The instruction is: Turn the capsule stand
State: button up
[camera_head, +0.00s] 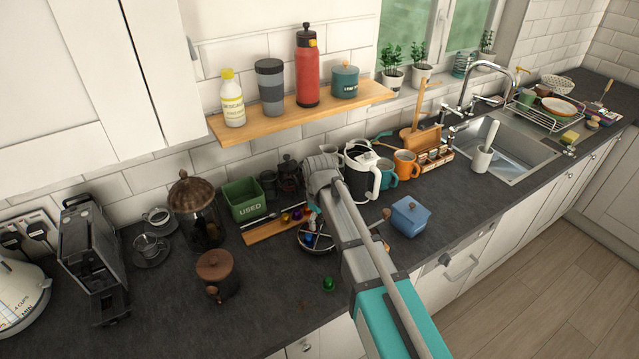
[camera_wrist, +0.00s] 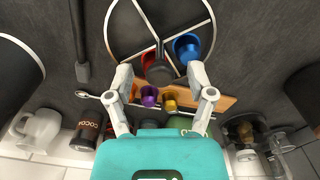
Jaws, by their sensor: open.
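In the head view the stand (camera_head: 301,240) lies partly hidden behind my arm. A green capsule (camera_head: 328,284) lies loose on the worktop in front of it.
A wooden board (camera_head: 265,230) with purple (camera_wrist: 149,95) and gold (camera_wrist: 169,100) capsules lies behind the stand.

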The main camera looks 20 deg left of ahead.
jog(key=n, duration=0.3)
notch_tip(320, 180, up, 14)
jog(key=p, duration=1.3)
jog(key=shift+p, duration=0.4)
jog(key=shift+f, duration=0.1)
jog(key=s+d+m, duration=0.3)
jog(key=d+m, duration=0.6)
jog(key=d, duration=1.1)
jog(key=s+d+m, duration=0.2)
jog(key=d+m, duration=0.6)
jog(key=d, duration=1.2)
notch_tip(320, 180, down, 12)
jog(key=s+b, duration=0.3)
jog(key=b, duration=0.8)
jog(key=shift+a+r, duration=0.25)
jog(key=shift+a, duration=0.1)
